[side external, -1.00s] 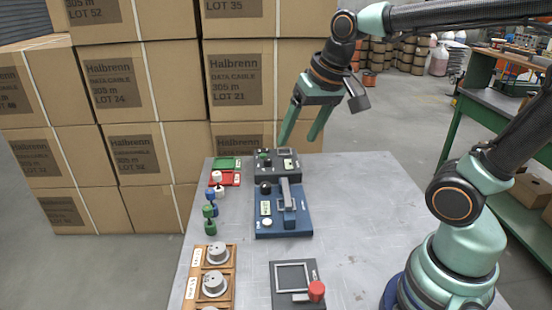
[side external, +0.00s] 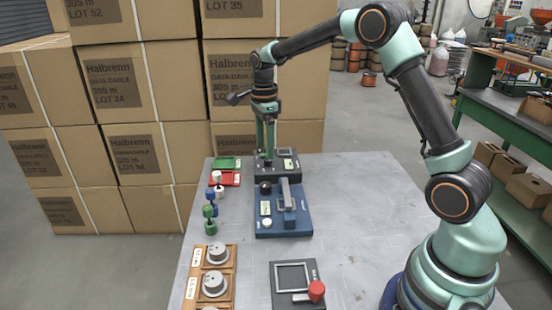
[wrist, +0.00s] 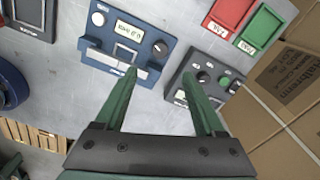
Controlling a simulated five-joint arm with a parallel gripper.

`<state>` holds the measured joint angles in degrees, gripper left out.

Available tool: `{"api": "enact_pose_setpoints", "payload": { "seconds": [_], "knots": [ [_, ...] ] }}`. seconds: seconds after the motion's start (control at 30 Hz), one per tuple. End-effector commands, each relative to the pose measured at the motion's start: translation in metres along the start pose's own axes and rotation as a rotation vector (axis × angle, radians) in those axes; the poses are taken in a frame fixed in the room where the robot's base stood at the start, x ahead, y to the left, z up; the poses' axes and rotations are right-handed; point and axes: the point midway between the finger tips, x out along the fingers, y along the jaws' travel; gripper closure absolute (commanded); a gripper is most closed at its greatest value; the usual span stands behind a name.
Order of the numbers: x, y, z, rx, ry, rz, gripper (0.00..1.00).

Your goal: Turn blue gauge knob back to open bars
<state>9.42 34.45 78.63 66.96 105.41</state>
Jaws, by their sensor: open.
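The blue gauge (side external: 300,225) lies on the table. It has a black knob (side external: 266,187), a small display, a white button (side external: 267,223) and pale grey bars (side external: 288,195). The gauge (wrist: 90,45) also shows in the wrist view, with its knob (wrist: 159,47) at its right end; the gap between its bars is unclear. My gripper (side external: 266,156) points down beyond the blue gauge, over the dark grey unit's near-left part. In the wrist view my gripper (wrist: 160,77) is open and empty, its left finger crossing the blue gauge's edge and its right finger overlapping the dark unit's edge.
The dark grey unit (wrist: 186,97) with knobs stands close behind the blue gauge. A frame with a red knob (side external: 316,290) is in front. The table's right side is clear.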

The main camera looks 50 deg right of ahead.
Motion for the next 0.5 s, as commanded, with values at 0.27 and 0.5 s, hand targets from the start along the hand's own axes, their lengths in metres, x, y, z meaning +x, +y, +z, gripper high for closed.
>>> {"api": "enact_pose_setpoints", "payload": {
  "seconds": [0.27,0.5],
  "knots": [
    [0.035,0.000,0.000,0.005,0.001,0.004,0.29],
    [0.081,0.001,0.000,0.004,0.001,0.005,0.29]
  ]
}}
